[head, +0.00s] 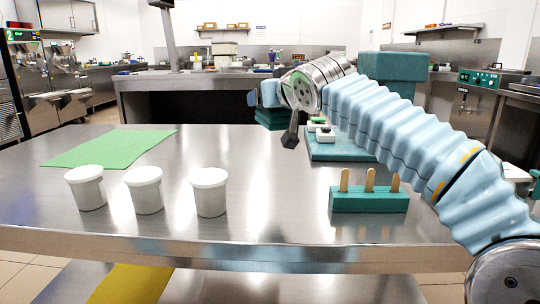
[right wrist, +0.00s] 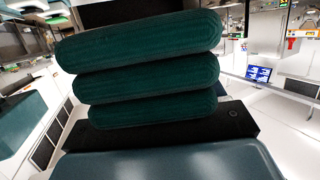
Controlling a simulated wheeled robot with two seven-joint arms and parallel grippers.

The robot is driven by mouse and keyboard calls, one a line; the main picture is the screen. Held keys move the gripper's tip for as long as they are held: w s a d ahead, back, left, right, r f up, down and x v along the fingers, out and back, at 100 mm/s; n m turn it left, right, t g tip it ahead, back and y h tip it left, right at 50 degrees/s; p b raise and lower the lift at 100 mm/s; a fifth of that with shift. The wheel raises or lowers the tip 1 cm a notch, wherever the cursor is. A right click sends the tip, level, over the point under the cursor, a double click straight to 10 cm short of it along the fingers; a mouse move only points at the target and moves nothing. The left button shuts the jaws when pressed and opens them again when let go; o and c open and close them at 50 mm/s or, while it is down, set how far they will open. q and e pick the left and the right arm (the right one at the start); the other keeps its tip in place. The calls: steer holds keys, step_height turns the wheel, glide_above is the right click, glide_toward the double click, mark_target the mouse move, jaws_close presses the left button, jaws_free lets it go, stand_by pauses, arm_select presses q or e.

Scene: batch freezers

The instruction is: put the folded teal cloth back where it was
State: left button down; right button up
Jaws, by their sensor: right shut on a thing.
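The folded teal cloth (right wrist: 145,75) fills the middle of the right wrist view as a stack of three thick rounded folds. My right gripper (right wrist: 150,65) is shut on it, with dark gripper parts above and below the folds. In the head view, teal layers of the cloth (head: 272,119) show just below and behind my right wrist, near the table's far edge. The wrist and sleeved arm hide much of that area, and I cannot tell whether the cloth touches the table. My left gripper is not in view.
A teal block (head: 393,66) stands behind my arm. The table's centre is clear.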

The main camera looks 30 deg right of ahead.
steer(key=w+d+f, duration=0.2)
steer(key=w+f, duration=0.1)
steer(key=f, duration=0.1)
steer(key=w+d+f+b, duration=0.1)
steer(key=w+f, duration=0.2)
steer(key=f, duration=0.1)
steer(key=w+d+f, duration=0.2)
steer(key=w+f, duration=0.1)
steer(key=f, duration=0.1)
steer(key=shift+w+d+b, duration=0.2)
steer(key=shift+d+b, duration=0.15)
steer(key=shift+r, duration=0.15)
